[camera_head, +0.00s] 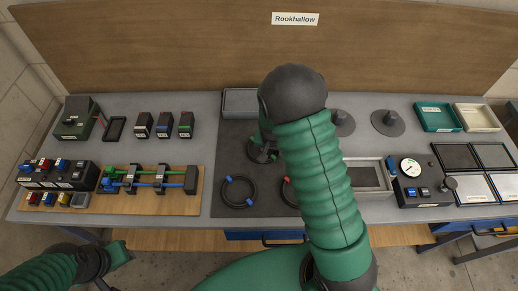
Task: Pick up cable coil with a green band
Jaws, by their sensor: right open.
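A black cable coil with blue bands (238,192) lies flat on the dark mat (228,150). A second black coil with a red band (288,192) lies to its right, mostly hidden behind my right arm.
A wooden board with blue and green rods (150,182) stands left of the mat. A grey tray (368,177) and a gauge box (420,190) stand to the right. Green (437,117) and cream trays sit at the back right.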

